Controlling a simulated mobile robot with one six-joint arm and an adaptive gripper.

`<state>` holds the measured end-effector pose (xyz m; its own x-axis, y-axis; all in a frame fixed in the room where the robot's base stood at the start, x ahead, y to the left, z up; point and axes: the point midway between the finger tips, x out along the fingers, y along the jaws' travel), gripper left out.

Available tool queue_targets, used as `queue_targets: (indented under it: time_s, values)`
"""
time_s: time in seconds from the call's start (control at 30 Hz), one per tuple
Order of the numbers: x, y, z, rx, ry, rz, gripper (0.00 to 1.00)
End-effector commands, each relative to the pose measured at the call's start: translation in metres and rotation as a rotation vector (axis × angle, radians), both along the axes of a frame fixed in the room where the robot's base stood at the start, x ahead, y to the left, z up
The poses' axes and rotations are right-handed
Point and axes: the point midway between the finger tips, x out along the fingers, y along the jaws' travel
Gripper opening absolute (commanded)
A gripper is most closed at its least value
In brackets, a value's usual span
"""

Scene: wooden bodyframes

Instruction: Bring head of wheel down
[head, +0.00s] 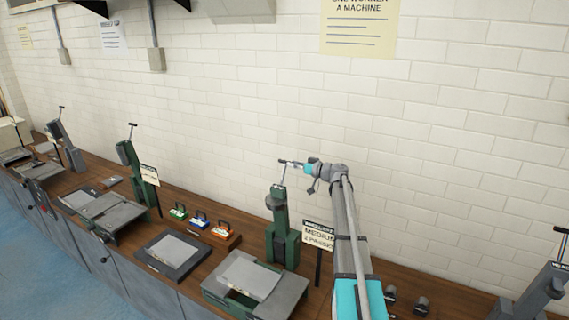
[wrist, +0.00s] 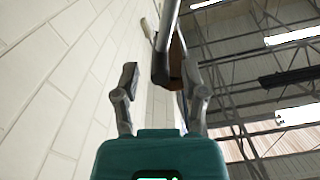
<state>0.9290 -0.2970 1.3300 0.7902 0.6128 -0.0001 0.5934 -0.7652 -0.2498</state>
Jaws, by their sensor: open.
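A green upright machine (head: 284,240) stands on the bench at the middle of the head view. A dark grey head (head: 275,202) is near its top, and a thin rod with a T-handle (head: 283,162) rises above it. My gripper (head: 304,166) is at the handle's right end, high above the bench. In the wrist view my gripper (wrist: 163,88) is open, one finger on each side. A dark bar (wrist: 163,65), likely the handle, shows between the fingers. I cannot tell whether it touches either finger.
A grey plate table (head: 280,296) stands before the machine. A sign (head: 318,236) stands just right of it. Another machine (head: 540,290) is far right. The brick wall (head: 450,140) is close behind.

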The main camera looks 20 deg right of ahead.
Motion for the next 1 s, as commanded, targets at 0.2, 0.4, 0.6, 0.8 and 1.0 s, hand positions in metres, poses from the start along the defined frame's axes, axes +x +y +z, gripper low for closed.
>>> queue_targets:
  time_s: [0.2,0.4,0.6,0.8,1.0]
  values:
    - [0.022,0.017,0.0,0.0,0.0,0.001,0.55]
    - [0.03,0.024,0.0,0.0,0.0,0.001,0.55]
    - [0.031,0.025,0.0,0.0,0.0,0.001,0.55]
    - [0.031,0.026,0.0,0.0,0.0,0.001,0.44]
    - [0.031,0.026,0.0,0.0,0.0,0.002,0.07]
